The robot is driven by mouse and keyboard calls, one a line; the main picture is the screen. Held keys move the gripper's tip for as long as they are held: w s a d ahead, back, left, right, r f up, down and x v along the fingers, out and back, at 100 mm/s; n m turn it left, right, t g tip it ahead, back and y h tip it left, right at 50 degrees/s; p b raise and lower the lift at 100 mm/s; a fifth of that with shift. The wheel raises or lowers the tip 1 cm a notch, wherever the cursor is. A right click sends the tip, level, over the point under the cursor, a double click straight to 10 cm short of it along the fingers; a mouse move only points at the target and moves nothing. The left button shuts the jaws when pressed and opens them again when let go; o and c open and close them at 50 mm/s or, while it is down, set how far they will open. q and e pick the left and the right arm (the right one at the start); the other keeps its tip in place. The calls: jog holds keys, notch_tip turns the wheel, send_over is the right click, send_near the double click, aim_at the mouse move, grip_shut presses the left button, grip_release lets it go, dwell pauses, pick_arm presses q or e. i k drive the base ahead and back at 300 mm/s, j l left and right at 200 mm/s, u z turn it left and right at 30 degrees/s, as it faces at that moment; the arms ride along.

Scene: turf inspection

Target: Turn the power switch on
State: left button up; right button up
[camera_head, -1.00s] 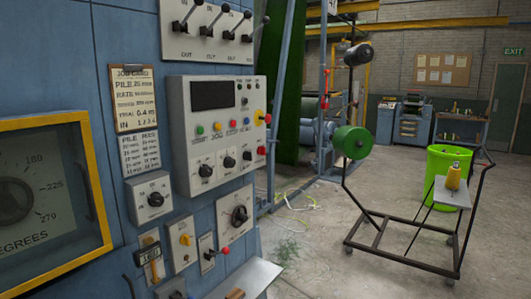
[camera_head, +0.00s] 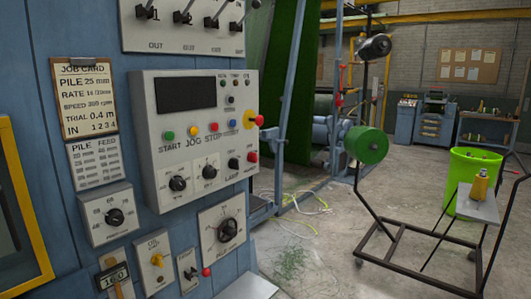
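A grey control panel (camera_head: 155,160) stands out from a blue cabinet wall, left of centre. It has a dark screen (camera_head: 185,93) and a row of coloured buttons labelled START, JOG and STOP. Below these are black knobs, one marked LAMP. A red knob on a yellow base (camera_head: 254,121) is at the panel's right edge. I cannot read which is the power switch. Neither gripper is in view.
Several levers (camera_head: 186,12) sit above the panel. A job card (camera_head: 86,96) hangs at its left. A wheeled frame (camera_head: 400,232) with a green reel (camera_head: 366,144) and a green bin (camera_head: 474,178) stand at the right.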

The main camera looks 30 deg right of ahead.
aim_at(252, 157)
jog(key=i+l+u, duration=0.15)
jog(key=l, duration=0.4)
jog(key=i+l+u, duration=0.15)
jog(key=l, duration=0.45)
jog(key=i+l+u, duration=0.15)
jog(key=l, duration=0.45)
jog(key=l+u, duration=0.15)
jog(key=l, duration=0.4)
jog(key=i, duration=0.05)
